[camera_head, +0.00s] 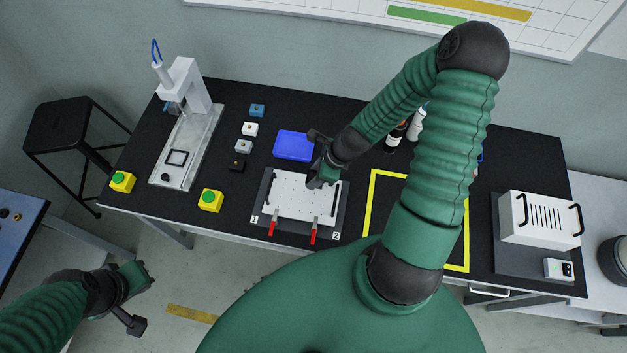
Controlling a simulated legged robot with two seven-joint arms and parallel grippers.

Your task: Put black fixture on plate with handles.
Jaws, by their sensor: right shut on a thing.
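A white perforated plate (285,205) with two red handles (314,234) at its front edge lies on a dark base near the table's middle. My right gripper (322,181) is over the plate's back right part, pointing down. It is shut on a small dark thing, mostly hidden by the fingers; I cannot tell whether this is the black fixture or whether it touches the plate. A small black block (236,166) sits left of the plate. My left gripper (138,298) is at the lower left, off the table; its fingers look apart with nothing between them.
A blue tray (293,145) lies behind the plate. Small blue, white and grey blocks (243,147) stand left of it. A white gantry device (190,88) and two yellow-green buttons (210,200) are further left. A white box (540,220) with black handles stands right.

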